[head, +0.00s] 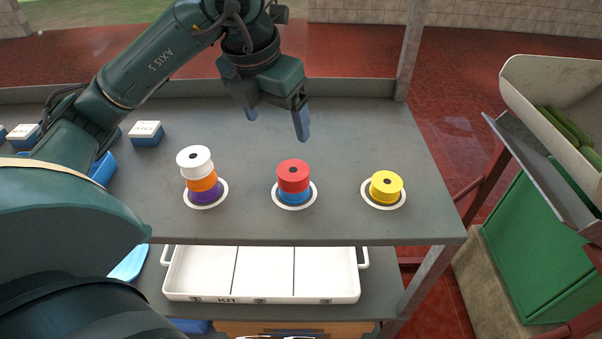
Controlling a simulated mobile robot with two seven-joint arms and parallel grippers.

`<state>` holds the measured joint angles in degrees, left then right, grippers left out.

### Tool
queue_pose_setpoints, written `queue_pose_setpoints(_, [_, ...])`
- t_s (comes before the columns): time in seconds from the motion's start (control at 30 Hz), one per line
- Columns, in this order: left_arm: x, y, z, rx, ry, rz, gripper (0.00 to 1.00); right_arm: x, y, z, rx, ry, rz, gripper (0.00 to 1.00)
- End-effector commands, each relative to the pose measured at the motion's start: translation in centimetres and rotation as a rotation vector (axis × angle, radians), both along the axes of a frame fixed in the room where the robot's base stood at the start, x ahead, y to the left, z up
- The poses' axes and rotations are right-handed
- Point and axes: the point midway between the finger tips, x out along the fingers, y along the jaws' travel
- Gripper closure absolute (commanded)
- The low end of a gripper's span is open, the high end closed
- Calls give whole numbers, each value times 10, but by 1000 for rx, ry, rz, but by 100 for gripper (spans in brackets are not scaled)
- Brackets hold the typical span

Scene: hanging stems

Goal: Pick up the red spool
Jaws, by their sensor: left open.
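The red spool (293,174) sits on top of a blue spool (294,197) in the middle white ring on the grey table. My left gripper (277,124) is open and empty. It hangs above the table, behind the red spool in the picture and apart from it, with its fingers pointing down. My right gripper does not show.
Left of the red spool, a white spool (195,160), an orange spool (203,182) and a purple spool (206,196) form a stack. A yellow spool (386,186) stands to the right. Below is a white kit tray (262,299). Clear table (370,130) lies behind the spools.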

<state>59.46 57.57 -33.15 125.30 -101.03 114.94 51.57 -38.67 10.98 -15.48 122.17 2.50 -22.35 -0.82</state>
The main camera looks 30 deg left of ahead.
Motion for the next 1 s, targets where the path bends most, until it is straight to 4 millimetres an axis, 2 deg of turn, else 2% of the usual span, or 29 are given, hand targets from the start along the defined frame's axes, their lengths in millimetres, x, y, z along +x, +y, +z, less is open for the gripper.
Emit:
queue_pose_setpoints(0.1, [5, -1, -25, -3, 10, -2, 19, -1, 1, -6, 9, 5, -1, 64])
queue_pose_setpoints(0.3, [14, -2, -57, -5, 8, -4, 19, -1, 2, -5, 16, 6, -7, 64])
queue_pose_setpoints(0.57, [19, -5, -76, -5, 7, -7, 19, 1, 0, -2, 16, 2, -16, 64])
queue_pose_setpoints(0.83, [27, -11, -113, -6, 8, -7, 19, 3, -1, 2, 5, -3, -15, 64])
queue_pose_setpoints(1.0, [29, -11, -120, -6, 4, -7, 19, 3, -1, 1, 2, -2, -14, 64])
